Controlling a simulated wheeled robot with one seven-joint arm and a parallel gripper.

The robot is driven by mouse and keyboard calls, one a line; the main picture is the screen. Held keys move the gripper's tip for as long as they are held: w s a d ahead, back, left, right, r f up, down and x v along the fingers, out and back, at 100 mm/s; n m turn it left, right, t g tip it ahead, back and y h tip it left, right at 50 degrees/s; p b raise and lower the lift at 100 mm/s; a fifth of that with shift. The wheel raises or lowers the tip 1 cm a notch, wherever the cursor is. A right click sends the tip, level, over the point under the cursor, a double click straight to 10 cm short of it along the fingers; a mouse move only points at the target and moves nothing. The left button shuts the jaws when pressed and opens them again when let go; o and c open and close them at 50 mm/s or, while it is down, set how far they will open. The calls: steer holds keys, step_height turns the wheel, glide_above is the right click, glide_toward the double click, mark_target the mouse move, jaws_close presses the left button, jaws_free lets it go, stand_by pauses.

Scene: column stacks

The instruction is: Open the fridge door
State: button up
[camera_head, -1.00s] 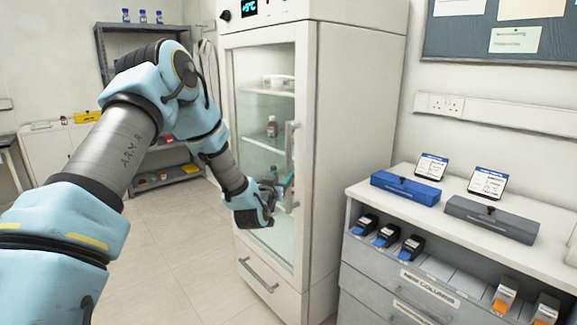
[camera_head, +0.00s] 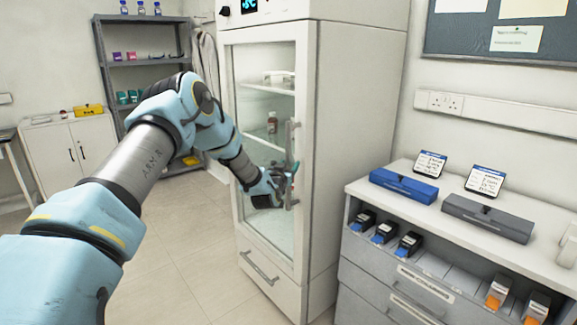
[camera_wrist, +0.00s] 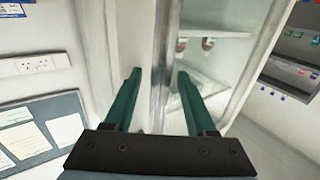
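The fridge (camera_head: 355,150) is a tall white cabinet, and its glass-panelled door (camera_head: 305,85) looks shut. The door's vertical grey bar handle (camera_head: 290,135) runs along the door's right side. My gripper (camera_head: 291,180) is at the lower part of that handle. In the wrist view, my gripper (camera_wrist: 158,95) is open, its two green fingers apart. The handle (camera_wrist: 164,50) shows as a grey vertical bar between the fingers, with visible gaps. I cannot tell how deep it sits between them.
A lower drawer (camera_head: 268,282) lies below the door. The floor (camera_head: 180,250) left of the fridge is clear.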

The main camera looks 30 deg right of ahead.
jaws_close()
stand_by(1.2)
